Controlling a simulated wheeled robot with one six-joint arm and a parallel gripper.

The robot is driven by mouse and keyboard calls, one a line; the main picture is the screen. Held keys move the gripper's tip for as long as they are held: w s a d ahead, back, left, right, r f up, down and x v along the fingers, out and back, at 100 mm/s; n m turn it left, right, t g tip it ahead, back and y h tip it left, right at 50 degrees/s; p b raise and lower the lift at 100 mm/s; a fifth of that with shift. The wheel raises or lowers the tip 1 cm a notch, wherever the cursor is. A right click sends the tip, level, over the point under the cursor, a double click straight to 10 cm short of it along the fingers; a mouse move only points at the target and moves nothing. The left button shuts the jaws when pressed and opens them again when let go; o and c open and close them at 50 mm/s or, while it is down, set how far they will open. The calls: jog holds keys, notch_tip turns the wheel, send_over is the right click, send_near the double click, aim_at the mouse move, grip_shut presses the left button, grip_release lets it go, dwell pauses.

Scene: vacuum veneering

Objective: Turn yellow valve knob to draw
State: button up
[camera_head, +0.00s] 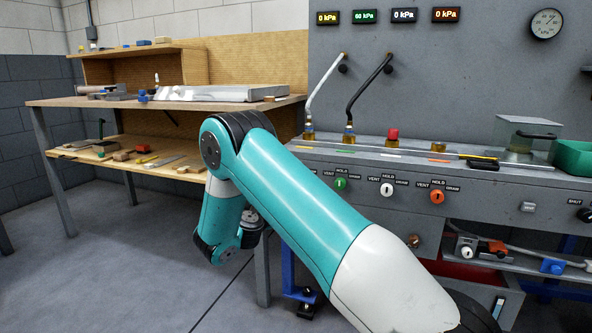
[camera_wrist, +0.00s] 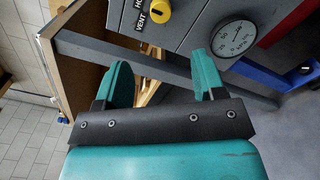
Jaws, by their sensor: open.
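The yellow valve knob (camera_wrist: 159,14) shows at the top of the wrist view, on the grey panel, partly cut by the frame edge. The labels VENT and HOLD show beside it; its DRAW label is out of view. I cannot tell clearly where its pointer stands. My gripper (camera_wrist: 161,68) is open and empty, its two teal fingers apart, with the knob beyond the tips and not between them. In the head view my arm covers the area left of the green knob, and the yellow knob does not show.
A green knob (camera_head: 340,183), a white knob (camera_head: 387,189) and an orange knob (camera_head: 437,197) sit along the same panel. A round gauge (camera_wrist: 236,38) is near my right finger in the wrist view. A wooden workbench (camera_head: 190,102) stands at the left. The yellow display (camera_head: 327,18) reads 0 kPa.

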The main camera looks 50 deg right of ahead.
jog(key=p+x, duration=0.1)
jog(key=x, duration=1.3)
jog(key=shift+s, duration=0.1)
jog(key=shift+c, duration=0.4)
jog(key=c, duration=0.8)
jog(key=shift+c, duration=0.2)
